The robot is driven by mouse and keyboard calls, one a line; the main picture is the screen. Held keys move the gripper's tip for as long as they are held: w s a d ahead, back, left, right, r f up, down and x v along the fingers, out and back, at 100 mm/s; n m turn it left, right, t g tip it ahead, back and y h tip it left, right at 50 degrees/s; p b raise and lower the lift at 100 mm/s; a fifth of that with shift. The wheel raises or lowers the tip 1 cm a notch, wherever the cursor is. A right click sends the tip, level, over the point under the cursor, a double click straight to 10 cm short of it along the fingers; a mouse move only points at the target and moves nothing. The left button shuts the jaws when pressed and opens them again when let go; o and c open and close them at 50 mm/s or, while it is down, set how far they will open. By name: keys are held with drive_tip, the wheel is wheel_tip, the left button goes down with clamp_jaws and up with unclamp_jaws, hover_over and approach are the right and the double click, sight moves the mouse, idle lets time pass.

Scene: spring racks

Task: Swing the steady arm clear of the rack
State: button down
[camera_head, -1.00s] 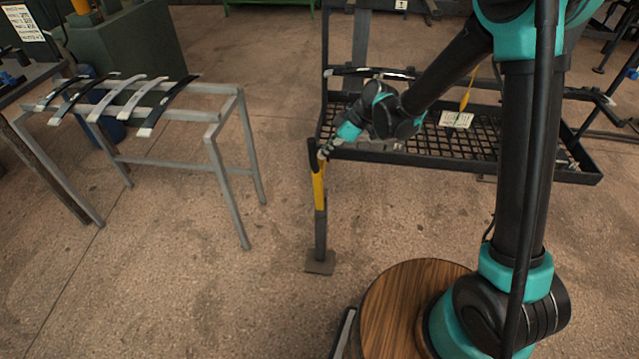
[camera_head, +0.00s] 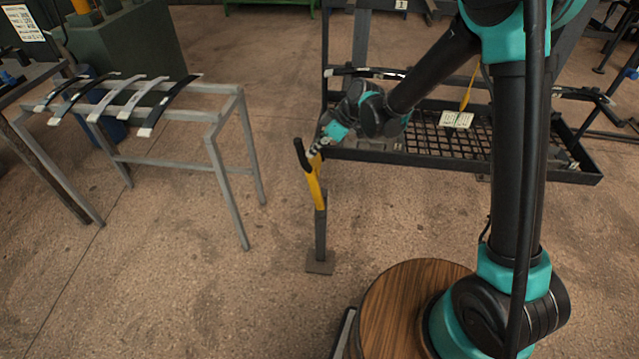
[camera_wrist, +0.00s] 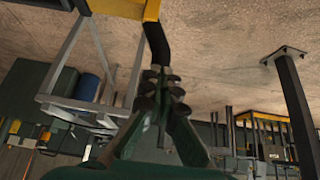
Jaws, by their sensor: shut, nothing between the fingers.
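The steady arm (camera_head: 313,187) is a yellow bar with a black hooked top, on a dark post (camera_head: 320,235) with a flat foot. It leans to the left, away from the rack's front left corner. My gripper (camera_head: 316,152) is at its upper part, on the right side, and seems to touch it. In the wrist view my gripper (camera_wrist: 160,82) has its fingers together and empty, beside the arm's black end (camera_wrist: 157,42). The black rack (camera_head: 592,178) with a mesh tray stands behind, partly hidden by my arm.
A grey metal stand (camera_head: 228,170) with several curved leaf springs (camera_head: 135,98) is at the left. A paper tag (camera_head: 456,119) hangs at the rack. A dark bench (camera_head: 38,75) is at the far left. The floor between the stand and the post is clear.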

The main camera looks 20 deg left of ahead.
drive_tip(key=shift+s+a, duration=1.2)
drive_tip(key=shift+a, duration=3.65)
drive_tip(key=shift+s+a, duration=1.15)
drive_tip(key=shift+a, duration=3.7)
drive_tip(key=shift+w+d, duration=0.25)
drive_tip(key=shift+d, duration=0.7)
drive_tip(key=shift+w+d, duration=0.2)
drive_tip(key=shift+d, duration=0.8)
drive_tip(key=shift+w+d, duration=0.25)
drive_tip(key=shift+d, duration=0.7)
